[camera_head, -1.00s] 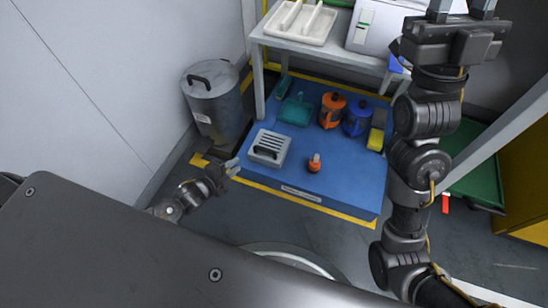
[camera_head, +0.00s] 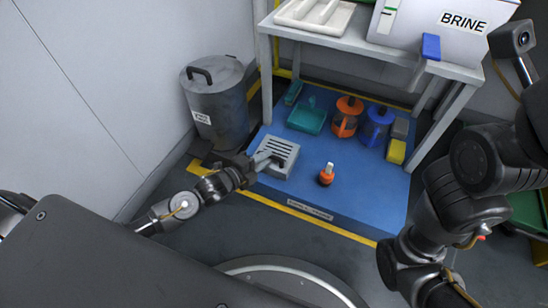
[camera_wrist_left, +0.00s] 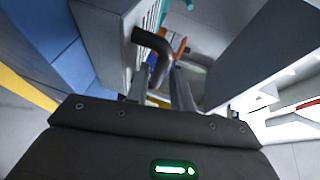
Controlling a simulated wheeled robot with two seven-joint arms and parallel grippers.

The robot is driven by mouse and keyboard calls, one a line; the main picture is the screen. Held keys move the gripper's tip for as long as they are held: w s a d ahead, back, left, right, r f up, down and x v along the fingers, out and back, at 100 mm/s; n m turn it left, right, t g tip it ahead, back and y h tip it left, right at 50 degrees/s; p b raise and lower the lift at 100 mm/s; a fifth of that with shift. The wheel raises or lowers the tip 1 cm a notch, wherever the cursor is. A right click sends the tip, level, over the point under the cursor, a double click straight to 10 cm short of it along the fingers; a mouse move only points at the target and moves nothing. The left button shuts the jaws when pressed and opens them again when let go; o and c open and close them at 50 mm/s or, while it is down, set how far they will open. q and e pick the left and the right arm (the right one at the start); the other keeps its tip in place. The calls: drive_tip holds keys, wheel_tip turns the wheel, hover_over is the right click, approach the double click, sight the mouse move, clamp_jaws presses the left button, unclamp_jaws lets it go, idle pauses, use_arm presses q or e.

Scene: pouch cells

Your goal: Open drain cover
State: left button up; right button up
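The drain cover, a light grey slotted grille (camera_head: 289,148) on a grey box, sits on the blue platform in the head view. A dark handle (camera_head: 278,161) is on its near side. My left gripper (camera_head: 262,160) is at the box's left front corner. In the left wrist view, the dark bent handle (camera_wrist_left: 153,42) reaches down toward the space between my left fingers (camera_wrist_left: 162,88), which stand apart. The slotted face (camera_wrist_left: 149,18) is left of them. I cannot tell whether a finger touches the handle. The right fingers are out of view.
A grey lidded bin (camera_head: 216,103) stands left of the platform (camera_head: 355,200). An orange bottle (camera_head: 326,175) stands right of the drain box. Orange (camera_head: 345,120) and blue (camera_head: 376,128) jugs, a teal dustpan (camera_head: 306,118) and a yellow block (camera_head: 396,151) are behind, near a table (camera_head: 370,42).

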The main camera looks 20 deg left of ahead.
sight(274, 153)
use_arm(q)
drive_tip(key=b+x, duration=0.1)
drive_tip(key=x, duration=0.3)
drive_tip(key=shift+a+f+b, duration=0.1)
drive_tip(key=shift+f+b, duration=0.05)
drive_tip(key=shift+b, duration=0.25)
drive_tip(key=shift+w+d, duration=0.2)
drive_tip(key=shift+w, duration=0.15)
clamp_jaws()
